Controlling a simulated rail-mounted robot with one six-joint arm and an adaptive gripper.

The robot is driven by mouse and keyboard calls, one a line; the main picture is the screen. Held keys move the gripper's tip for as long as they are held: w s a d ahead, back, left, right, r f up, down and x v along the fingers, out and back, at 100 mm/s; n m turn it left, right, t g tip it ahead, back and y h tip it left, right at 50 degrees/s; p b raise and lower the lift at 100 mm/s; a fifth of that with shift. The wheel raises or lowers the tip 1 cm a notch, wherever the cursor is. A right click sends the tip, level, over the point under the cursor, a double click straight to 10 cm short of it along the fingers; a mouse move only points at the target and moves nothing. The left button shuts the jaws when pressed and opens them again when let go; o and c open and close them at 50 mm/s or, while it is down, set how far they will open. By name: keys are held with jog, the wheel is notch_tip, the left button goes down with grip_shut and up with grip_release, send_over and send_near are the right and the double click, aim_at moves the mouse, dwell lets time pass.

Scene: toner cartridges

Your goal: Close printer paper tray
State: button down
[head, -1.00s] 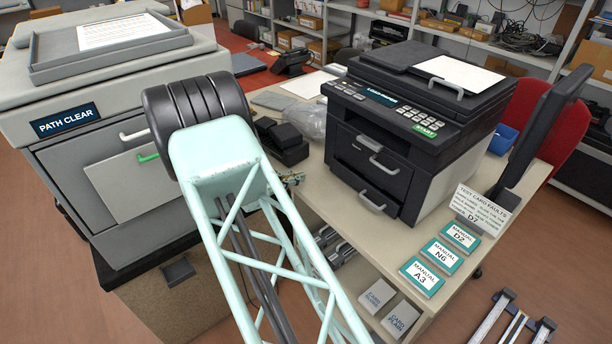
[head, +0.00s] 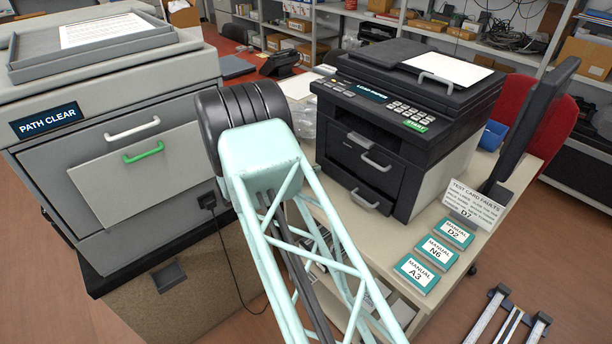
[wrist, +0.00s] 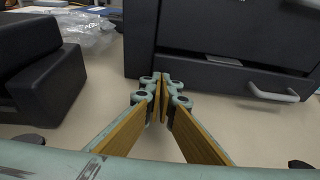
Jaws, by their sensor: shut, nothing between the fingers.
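The black printer (head: 400,120) stands on the beige table. Its low front paper tray has a grey bar handle (head: 364,199), and another handle (head: 376,161) sits above it. In the wrist view the low tray front (wrist: 225,76) with its handle (wrist: 272,93) is at the right, with a small grey piece showing at its top edge. I cannot tell how far the tray stands out. My gripper (wrist: 162,80) is shut and empty, low over the table in front of the printer's left part, left of the tray handle. My arm hides the gripper in the head view.
A large grey machine (head: 110,130) with a "PATH CLEAR" label and a white-and-green-handled front stands left. A dark block (wrist: 40,75) and clear plastic (wrist: 88,35) lie left of my gripper. Manual cards (head: 437,251) and a sign (head: 475,205) are at the table's right front.

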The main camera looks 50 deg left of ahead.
aim_at(323, 164)
jog(key=shift+w, duration=0.95)
jog(key=shift+w+b, duration=0.3)
jog(key=shift+w, duration=1)
jog(key=shift+w+r, duration=0.1)
jog(key=shift+s, duration=0.35)
jog(key=v, duration=0.4)
jog(key=p+v, duration=0.1)
jog(key=v, duration=0.4)
jog(key=f+v, duration=0.1)
jog(key=v, duration=0.3)
jog(key=shift+s+p, duration=0.35)
